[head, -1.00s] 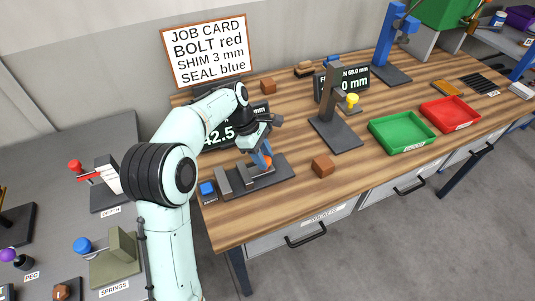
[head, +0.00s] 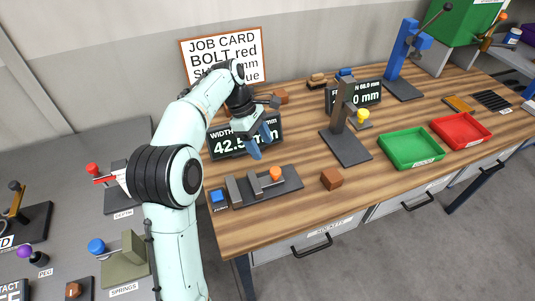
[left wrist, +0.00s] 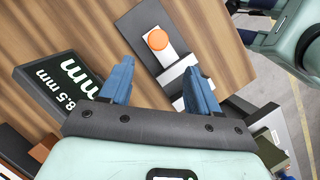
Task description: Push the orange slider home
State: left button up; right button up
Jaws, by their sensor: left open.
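The orange slider knob (head: 276,173) stands upright on a dark fixture plate (head: 291,184) with grey blocks to its left. It also shows in the left wrist view (left wrist: 157,39), on a light strip close to a grey block. My left gripper (head: 262,143) is open and empty, above and behind the fixture, apart from the knob. In the left wrist view its blue fingers (left wrist: 160,84) are spread, with the knob beyond them. A width display (head: 232,147) reading 42.5 is partly hidden behind my left gripper. My right gripper is not in view.
A dark upright stand (head: 346,145) with a yellow knob is right of the fixture. A brown block (head: 331,179) lies near the front edge. Green (head: 431,160) and red (head: 481,137) trays are farther right.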

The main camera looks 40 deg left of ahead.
pick_arm(q)
jog(key=shift+p+v, duration=0.35)
jog(key=shift+v, duration=1.55)
jog(key=shift+f, duration=0.1)
